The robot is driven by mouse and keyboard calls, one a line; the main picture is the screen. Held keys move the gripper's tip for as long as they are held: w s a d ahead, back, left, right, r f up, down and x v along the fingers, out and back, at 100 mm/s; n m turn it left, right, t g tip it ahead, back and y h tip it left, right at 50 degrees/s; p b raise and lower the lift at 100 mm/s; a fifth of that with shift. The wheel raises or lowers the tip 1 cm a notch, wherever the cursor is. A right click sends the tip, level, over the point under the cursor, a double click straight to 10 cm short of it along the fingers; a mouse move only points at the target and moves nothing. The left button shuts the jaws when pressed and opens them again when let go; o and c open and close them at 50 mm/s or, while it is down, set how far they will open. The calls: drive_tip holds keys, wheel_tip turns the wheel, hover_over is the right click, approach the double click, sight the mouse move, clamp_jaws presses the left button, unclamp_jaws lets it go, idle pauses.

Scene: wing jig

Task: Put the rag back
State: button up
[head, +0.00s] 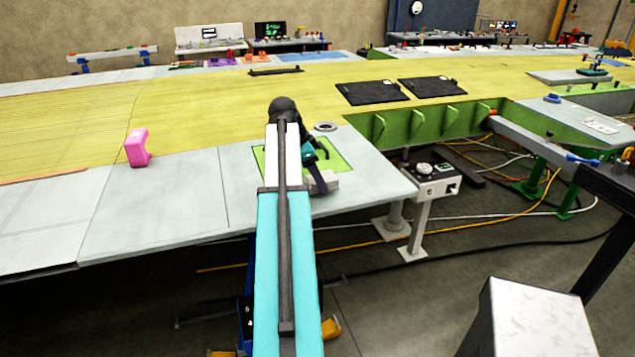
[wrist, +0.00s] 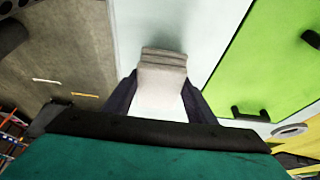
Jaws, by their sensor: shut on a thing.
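The rag (wrist: 162,80) is a pale grey-white folded cloth between the two dark fingers of my gripper (wrist: 160,98) in the wrist view. The fingers are shut on it from both sides. In the head view the rag (head: 324,183) shows at the end of my gripper (head: 318,176), over the pale table panel next to a bright green mat (head: 343,150). My arm hides part of the mat. I cannot tell whether the rag touches the panel.
A pink object (head: 137,147) stands on the table to the left. A grey ring (head: 325,126) lies behind the green mat. Two black plates (head: 372,92) lie on the yellow wing surface. A control box (head: 432,180) on a post stands beyond the table's right edge.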

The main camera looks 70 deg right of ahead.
drive_tip(key=shift+f+p, duration=0.35)
drive_tip(key=shift+f, duration=0.7)
drive_tip(key=shift+f, duration=0.15)
drive_tip(key=o, duration=1)
drive_tip(key=shift+c, duration=0.2)
drive_tip(key=shift+r, duration=0.2)
drive_tip(key=b+v, duration=0.3)
drive_tip(key=v, duration=0.9)
drive_tip(key=shift+s+f, duration=0.1)
